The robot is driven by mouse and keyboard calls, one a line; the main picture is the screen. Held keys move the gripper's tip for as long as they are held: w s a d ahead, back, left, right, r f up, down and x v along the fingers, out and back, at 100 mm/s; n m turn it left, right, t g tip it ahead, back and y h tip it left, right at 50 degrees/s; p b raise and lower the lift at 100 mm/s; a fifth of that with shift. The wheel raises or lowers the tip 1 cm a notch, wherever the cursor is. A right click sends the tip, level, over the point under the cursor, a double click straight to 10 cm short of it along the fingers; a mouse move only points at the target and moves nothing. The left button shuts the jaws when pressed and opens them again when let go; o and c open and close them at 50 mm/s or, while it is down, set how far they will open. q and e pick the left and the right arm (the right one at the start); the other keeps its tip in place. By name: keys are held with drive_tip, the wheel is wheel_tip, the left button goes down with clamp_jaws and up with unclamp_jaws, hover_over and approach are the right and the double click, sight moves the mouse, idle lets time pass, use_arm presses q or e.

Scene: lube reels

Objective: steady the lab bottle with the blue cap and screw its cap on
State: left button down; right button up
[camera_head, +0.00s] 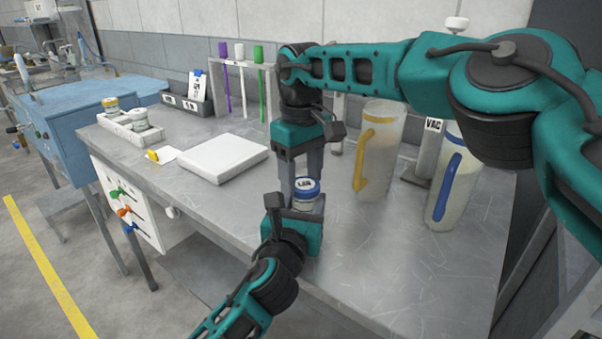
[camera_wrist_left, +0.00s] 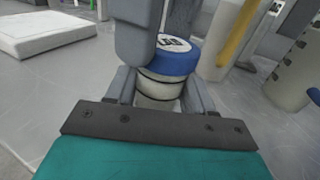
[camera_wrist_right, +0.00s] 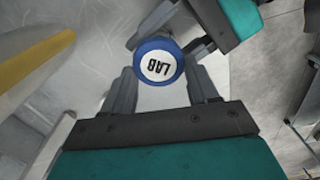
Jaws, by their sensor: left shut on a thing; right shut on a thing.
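The lab bottle (camera_head: 301,204) is a small white jar standing upright, with its blue cap (camera_head: 306,189) on top, marked LAB. My left gripper (camera_head: 295,208) is shut on the bottle's body from the near side, with a finger on each side in the left wrist view (camera_wrist_left: 160,92). My right gripper (camera_head: 304,178) reaches down from above and is shut on the blue cap, which sits between its fingers in the right wrist view (camera_wrist_right: 158,66). The cap sits on the bottle's top; how tightly it is seated cannot be told.
A pitcher with a yellow handle (camera_head: 379,150) and one with a blue handle (camera_head: 447,185) stand close on the right. A white pad (camera_head: 223,158) lies on the left. A tray with jars (camera_head: 132,127) is farther left. The bench front (camera_head: 350,270) is clear.

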drive_tip(key=shift+r, duration=0.1)
drive_tip(key=o, duration=1)
drive_tip(key=shift+r, duration=2.2)
drive_tip(key=shift+o, duration=0.5)
